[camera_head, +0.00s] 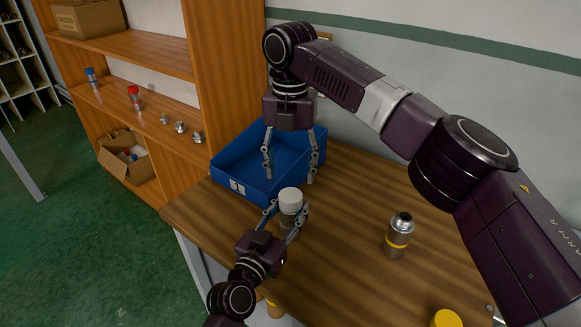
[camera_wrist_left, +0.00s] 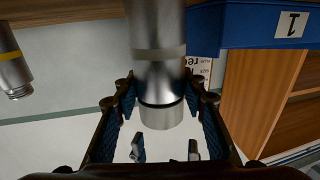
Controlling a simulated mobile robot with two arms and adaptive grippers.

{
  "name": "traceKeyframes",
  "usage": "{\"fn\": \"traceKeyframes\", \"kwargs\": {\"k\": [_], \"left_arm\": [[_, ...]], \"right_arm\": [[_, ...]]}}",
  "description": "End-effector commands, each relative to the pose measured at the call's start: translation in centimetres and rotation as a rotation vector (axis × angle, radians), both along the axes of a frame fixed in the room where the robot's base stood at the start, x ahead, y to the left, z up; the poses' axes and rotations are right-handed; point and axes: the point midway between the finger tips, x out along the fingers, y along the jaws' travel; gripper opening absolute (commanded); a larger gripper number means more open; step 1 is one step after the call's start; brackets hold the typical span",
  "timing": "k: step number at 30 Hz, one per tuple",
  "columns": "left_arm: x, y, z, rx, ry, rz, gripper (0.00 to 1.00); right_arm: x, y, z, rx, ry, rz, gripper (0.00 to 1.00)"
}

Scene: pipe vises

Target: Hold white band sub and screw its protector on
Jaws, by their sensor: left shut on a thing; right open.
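The white band sub (camera_head: 289,219) stands upright near the table's edge, a metal cylinder whose pale band (camera_wrist_left: 158,53) shows in the left wrist view. Its white protector (camera_head: 290,196) sits on its upper end; in the left wrist view the protector (camera_wrist_left: 160,116) lies in line with the sub, with a dark ring between them. I cannot tell how tightly it is screwed. My left gripper (camera_head: 288,209) is shut around the sub's upper part. My right gripper (camera_head: 289,176) is open and empty, pointing down above the protector, with its fingertips apart from it.
A blue bin (camera_head: 232,172) labelled 1 stands just behind. A yellow-banded sub (camera_head: 397,238) stands to the right on the table (camera_head: 345,235); a yellow cap (camera_head: 447,319) is at the bottom edge. A wooden shelf (camera_head: 165,110) with small parts stands left.

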Motion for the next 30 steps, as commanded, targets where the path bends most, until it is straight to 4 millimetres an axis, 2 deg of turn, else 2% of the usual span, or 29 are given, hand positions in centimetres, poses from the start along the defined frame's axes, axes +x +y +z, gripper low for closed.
{"fn": "traceKeyframes", "kwargs": {"k": [4, 10, 23, 26, 30], "left_arm": [[0.0, 0.0, 0.0, -0.001, 0.0, 0.0, 0.0], [0.0, 0.0, 0.0, -0.001, 0.0, 0.0, 0.0], [0.0, 0.0, 0.0, -0.001, 0.0, 0.0, 0.0], [0.0, 0.0, 0.0, -0.001, 0.0, 0.0, 0.0], [0.0, 0.0, 0.0, -0.001, 0.0, 0.0, 0.0]], "right_arm": [[0.0, 0.0, 0.1, 0.0, -0.001, 0.194, 0.54], [0.0, 0.0, 0.2, -0.001, -0.001, 0.333, 0.54], [0.0, -0.1, 0.0, -0.001, 0.0, 0.355, 0.54], [0.0, -0.1, -0.7, 0.0, 0.001, 0.354, 0.54], [0.0, -0.1, -2.6, -0.001, 0.003, 0.354, 0.54]]}}
